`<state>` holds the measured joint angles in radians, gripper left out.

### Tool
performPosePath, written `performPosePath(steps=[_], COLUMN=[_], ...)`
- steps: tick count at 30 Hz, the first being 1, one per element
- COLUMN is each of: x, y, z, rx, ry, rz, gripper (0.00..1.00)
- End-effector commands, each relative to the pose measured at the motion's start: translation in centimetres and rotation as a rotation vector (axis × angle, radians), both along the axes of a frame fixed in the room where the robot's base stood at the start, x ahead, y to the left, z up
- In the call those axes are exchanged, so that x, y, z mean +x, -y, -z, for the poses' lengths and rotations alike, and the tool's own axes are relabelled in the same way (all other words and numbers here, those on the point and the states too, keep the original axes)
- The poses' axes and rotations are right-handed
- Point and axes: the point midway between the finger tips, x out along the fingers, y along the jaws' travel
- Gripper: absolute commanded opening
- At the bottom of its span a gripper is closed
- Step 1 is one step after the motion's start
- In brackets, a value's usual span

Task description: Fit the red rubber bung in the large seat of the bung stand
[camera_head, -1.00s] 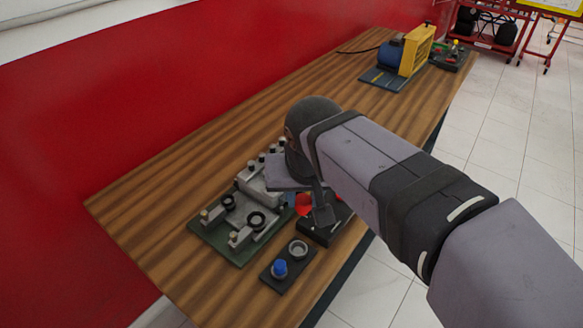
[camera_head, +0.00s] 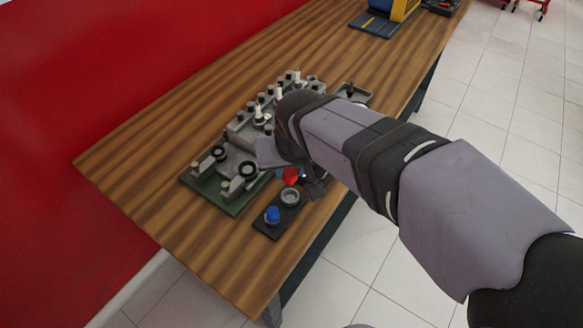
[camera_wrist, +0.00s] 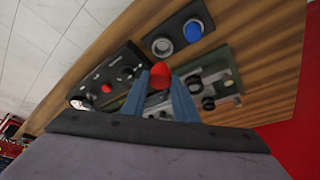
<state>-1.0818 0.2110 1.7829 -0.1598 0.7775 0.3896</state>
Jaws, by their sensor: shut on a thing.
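The red rubber bung (camera_wrist: 160,76) is between the two blue-grey fingers of my gripper (camera_wrist: 160,85) in the wrist view. It also shows in the head view (camera_head: 291,175). The gripper is shut on it and hides part of it. The bung stand (camera_head: 262,227) is a dark plate near the table's front edge. It carries a grey ring, the large seat (camera_head: 290,197), which looks empty, and a blue bung (camera_head: 272,214) in the other position. In the wrist view the large seat (camera_wrist: 162,46) is beyond the held bung, with clear space between them.
A green-based engine trainer (camera_head: 232,203) with metal blocks and black rings stands left of the stand. A black panel (camera_wrist: 128,68) with knobs and a red part shows in the wrist view. Bare wooden table (camera_head: 180,240) lies at the near left.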

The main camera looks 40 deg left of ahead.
Motion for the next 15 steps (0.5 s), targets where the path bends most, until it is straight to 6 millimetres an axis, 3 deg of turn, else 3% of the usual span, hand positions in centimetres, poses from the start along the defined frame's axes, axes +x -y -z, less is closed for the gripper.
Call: performPosePath(steps=[15], x=[0.0], y=[0.0], z=[3.3], rx=[-0.001], ry=[-0.001], rz=[0.0], gripper=[0.05])
